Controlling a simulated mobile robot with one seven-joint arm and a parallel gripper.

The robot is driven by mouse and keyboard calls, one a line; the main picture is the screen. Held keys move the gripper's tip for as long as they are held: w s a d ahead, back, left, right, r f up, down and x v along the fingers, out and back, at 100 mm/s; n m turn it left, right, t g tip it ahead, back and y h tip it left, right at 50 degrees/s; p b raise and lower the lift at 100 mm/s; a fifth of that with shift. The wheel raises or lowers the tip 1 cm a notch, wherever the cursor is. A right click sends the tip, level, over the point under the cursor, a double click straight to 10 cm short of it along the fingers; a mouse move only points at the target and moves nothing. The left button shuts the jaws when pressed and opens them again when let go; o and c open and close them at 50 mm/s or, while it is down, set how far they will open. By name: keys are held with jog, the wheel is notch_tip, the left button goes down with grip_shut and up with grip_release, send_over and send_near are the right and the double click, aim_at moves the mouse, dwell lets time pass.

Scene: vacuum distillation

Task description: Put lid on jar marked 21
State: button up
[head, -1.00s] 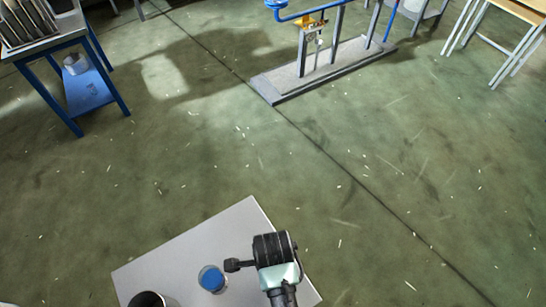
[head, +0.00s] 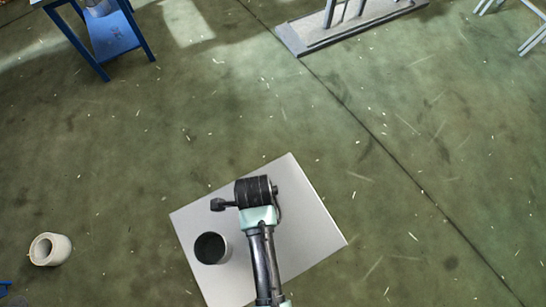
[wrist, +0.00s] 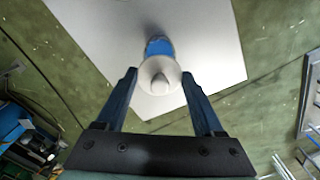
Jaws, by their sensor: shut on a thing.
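In the wrist view a pale round lid with a small knob (wrist: 160,76) sits between the two fingers of my gripper (wrist: 160,73), which is shut on it. A jar with blue contents (wrist: 159,46) shows partly behind the lid; whether they touch I cannot tell. In the head view my gripper's fingers are hidden under the black wrist and arm, which also cover the blue jar. A jar with a dark open top (head: 211,248) stands on the pale table, left of my arm. No number is readable on either jar.
The pale table (head: 312,235) has bare surface right of my arm. A whitish hollow cylinder (head: 50,249) stands on the floor at left. A blue cart (head: 112,36) and a grey platform (head: 345,22) are at the back. The floor between is clear.

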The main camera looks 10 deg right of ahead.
jog(key=shift+a, duration=0.35)
jog(key=shift+d+f+b, duration=0.15)
jog(key=shift+f+b, duration=0.5)
jog(key=shift+b, duration=0.2)
notch_tip(320, 180, down, 4)
jog(key=b, duration=0.3)
jog(key=shift+f+b, duration=0.1)
jog(key=shift+b, duration=0.3)
jog(key=shift+p, duration=0.55)
jog(key=shift+f, duration=0.5)
dwell(1.5)
jog(key=o, duration=1.3)
